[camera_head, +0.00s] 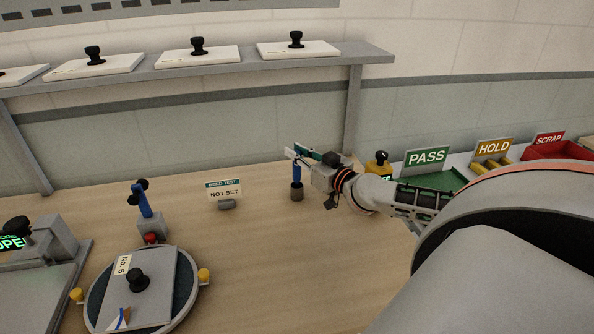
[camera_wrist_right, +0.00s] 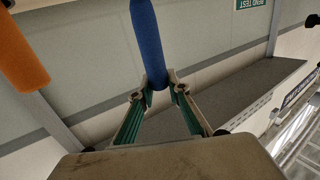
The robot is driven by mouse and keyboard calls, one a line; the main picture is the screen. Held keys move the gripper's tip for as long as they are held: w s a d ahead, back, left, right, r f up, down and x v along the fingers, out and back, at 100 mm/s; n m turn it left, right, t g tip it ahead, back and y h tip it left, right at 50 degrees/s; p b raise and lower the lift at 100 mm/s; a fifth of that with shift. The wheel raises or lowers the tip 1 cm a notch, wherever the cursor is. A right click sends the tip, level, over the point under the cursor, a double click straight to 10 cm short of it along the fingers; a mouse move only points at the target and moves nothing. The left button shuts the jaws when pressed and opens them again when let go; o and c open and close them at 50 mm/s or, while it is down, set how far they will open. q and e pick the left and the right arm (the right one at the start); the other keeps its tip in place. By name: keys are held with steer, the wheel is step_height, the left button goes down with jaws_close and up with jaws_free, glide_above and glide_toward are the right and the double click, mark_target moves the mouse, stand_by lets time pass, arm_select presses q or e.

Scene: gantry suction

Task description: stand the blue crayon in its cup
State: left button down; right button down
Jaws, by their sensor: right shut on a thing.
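The blue crayon (camera_head: 297,172) is upright in the head view, over a small dark cup (camera_head: 297,194) on the wooden bench. Its lower end meets the cup's top there; I cannot tell how far inside it is. My right gripper (camera_head: 297,153) is shut on the crayon's upper part, reaching in from the right. In the right wrist view the crayon (camera_wrist_right: 149,40) is between the fingertips of my right gripper (camera_wrist_right: 158,88). The cup cannot be made out in that view. My left gripper is not in view.
An orange cylinder (camera_wrist_right: 18,50) shows in the right wrist view. A bend test sign (camera_head: 224,190) reading NOT SET stands left of the cup. A round turntable (camera_head: 97,293) is at lower left. PASS (camera_head: 427,158) and HOLD (camera_head: 493,148) signs stand right. The bench in front of the cup is clear.

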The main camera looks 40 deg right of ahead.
mark_target(300, 169)
steer(key=shift+f, duration=0.75)
step_height(300, 169, down, 3)
steer(key=shift+f+b, duration=0.2)
steer(key=shift+b, duration=0.5)
steer(key=shift+f, duration=0.1)
steer(key=shift+f, duration=0.1)
steer(key=c, duration=1.9)
jaws_free()
steer(key=shift+s+a+r, duration=0.1)
steer(key=shift+s+r, duration=0.05)
steer(key=shift+s, duration=2.85)
steer(key=shift+s+a+r, duration=0.1)
steer(key=shift+s, duration=2.9)
